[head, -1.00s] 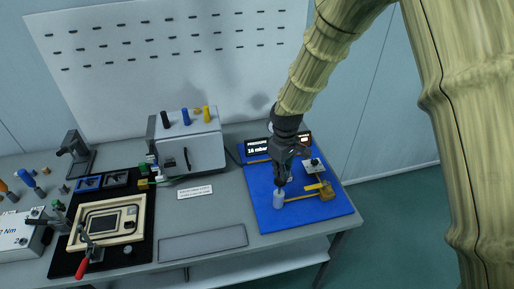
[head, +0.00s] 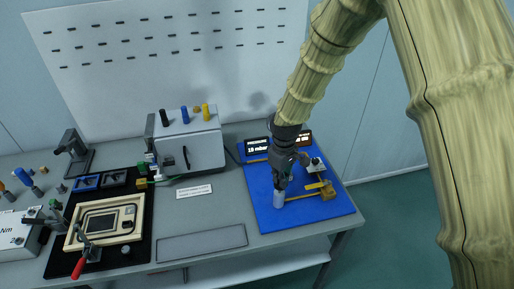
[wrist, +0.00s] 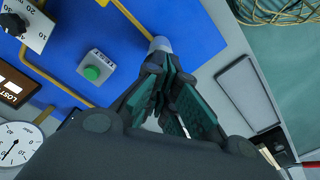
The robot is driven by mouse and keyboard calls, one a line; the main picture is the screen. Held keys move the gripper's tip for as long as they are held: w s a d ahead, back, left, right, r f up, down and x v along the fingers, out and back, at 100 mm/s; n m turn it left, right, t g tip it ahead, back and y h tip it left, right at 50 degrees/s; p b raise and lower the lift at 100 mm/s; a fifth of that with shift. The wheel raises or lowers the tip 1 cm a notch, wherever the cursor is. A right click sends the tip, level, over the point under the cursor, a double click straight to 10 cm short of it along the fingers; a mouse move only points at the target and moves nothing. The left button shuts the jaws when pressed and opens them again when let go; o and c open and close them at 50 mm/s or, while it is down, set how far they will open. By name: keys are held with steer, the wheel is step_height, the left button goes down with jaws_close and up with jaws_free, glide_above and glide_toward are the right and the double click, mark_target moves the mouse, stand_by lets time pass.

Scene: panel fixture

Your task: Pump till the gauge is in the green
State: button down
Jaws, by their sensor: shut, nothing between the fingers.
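A blue board (head: 262,212) on the bench holds a short grey-blue pump cylinder (head: 278,199) near its front left. My gripper (head: 280,186) points down just over the cylinder with its fingers together and empty. In the wrist view the fingertips (wrist: 158,64) are by the cylinder's top (wrist: 160,44); I cannot tell whether they touch it. A round white dial gauge (wrist: 18,144) is partly cut off in the wrist view; no green zone shows on its visible part. A dark display (head: 257,147) at the board's back seems to read 18 mbar.
A grey box with a green RESET button (wrist: 94,71) and a black knob (wrist: 14,24) are on the board, with yellow tubing between parts. A grey machine (head: 188,140), a clamp fixture (head: 104,222) and an empty grey tray (head: 202,241) stand to the left.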

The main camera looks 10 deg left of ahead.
steer(key=shift+f, duration=0.7)
steer(key=shift+r+p, duration=1.8)
steer(key=shift+r, duration=1.25)
steer(key=shift+f, duration=0.2)
steer(key=shift+f+b, duration=1.35)
steer(key=shift+f, duration=1.55)
steer(key=shift+r+p, duration=1.95)
steer(key=shift+r, duration=1.1)
step_height(320, 180, up, 5)
steer(key=p, duration=0.3)
